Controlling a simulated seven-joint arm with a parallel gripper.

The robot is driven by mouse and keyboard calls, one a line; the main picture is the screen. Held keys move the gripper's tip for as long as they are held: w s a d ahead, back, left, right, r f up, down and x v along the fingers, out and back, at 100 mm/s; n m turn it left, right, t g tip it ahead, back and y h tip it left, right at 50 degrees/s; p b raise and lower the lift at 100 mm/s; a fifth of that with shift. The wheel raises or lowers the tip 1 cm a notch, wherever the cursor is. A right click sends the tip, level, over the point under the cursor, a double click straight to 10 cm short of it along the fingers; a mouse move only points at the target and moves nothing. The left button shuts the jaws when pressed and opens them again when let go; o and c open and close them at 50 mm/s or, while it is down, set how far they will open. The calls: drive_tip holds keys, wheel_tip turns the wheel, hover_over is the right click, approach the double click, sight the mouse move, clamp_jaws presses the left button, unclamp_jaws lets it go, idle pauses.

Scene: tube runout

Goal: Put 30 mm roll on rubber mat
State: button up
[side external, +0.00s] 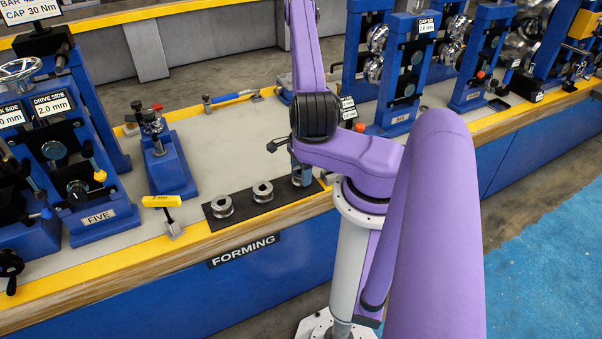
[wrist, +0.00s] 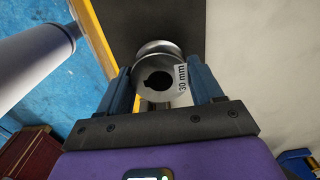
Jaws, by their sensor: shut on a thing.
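The 30 mm roll (wrist: 150,68) is a shiny metal ring with a keyed bore and a white "30 mm" label. It sits between the blue fingers of my gripper (wrist: 160,80), which is shut on it. The black rubber mat (wrist: 180,15) shows beyond the roll in the wrist view. In the side view the mat (side external: 243,207) lies along the bench's front edge, and my gripper (side external: 301,178) points down at its right end. The fingers and arm mostly hide the held roll there. I cannot tell whether it touches the mat.
Two other metal rolls stand on the mat, one at its left end (side external: 222,206) and one in the middle (side external: 263,192). A yellow-topped tool (side external: 162,202) is left of the mat. A blue stand (side external: 168,165) is behind it. Bare bench (side external: 225,145) lies behind the mat.

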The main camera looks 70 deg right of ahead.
drive_tip(key=shift+f, duration=0.4)
drive_tip(key=shift+f, duration=0.15)
drive_tip(key=o, duration=1.1)
